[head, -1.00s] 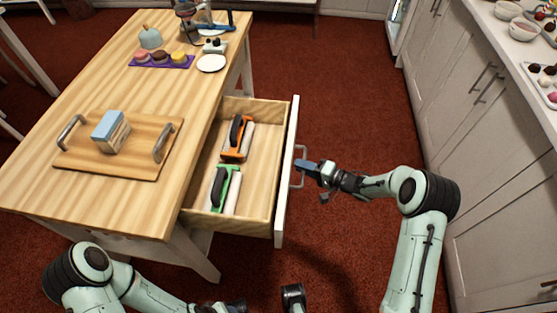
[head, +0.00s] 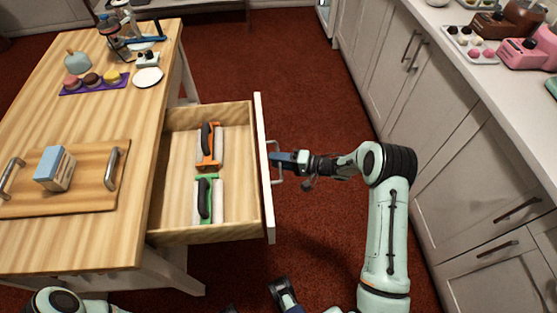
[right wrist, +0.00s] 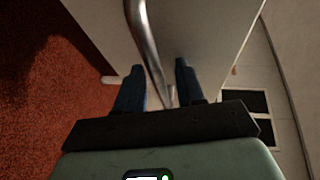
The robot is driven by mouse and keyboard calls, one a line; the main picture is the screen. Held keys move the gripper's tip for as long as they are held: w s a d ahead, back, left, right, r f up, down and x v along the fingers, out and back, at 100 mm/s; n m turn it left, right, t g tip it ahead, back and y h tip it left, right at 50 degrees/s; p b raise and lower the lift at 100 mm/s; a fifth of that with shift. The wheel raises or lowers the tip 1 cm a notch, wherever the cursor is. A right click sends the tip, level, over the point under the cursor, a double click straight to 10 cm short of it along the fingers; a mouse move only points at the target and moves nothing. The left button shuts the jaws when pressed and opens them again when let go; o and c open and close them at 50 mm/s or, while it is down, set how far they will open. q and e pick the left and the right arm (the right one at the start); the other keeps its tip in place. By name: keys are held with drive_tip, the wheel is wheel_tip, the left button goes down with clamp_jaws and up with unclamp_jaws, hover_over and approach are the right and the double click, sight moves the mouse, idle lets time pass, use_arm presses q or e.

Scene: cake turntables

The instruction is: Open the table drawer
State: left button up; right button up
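The wooden table (head: 95,110) has its drawer (head: 235,165) pulled well out to the right. The drawer front is white, with a metal bar handle (head: 276,178); the bar also shows in the right wrist view (right wrist: 146,40). My right gripper (head: 283,160) is at this handle. Inside the drawer lie an orange-and-black tool (head: 209,145) and a green-and-black tool (head: 208,198). My left gripper is mostly cut off at the bottom edge; its fingers are unclear.
On the tabletop are a wooden tray (head: 90,190) with a blue-topped box (head: 54,168), a purple tray of small cakes (head: 93,84) and a white plate (head: 147,77). White cabinets (head: 440,130) stand at the right. Red floor is clear between.

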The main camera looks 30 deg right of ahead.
drive_tip(key=p+v, duration=0.1)
drive_tip(key=v, duration=1.2)
drive_tip(key=shift+s, duration=0.2)
drive_tip(key=shift+d, duration=0.15)
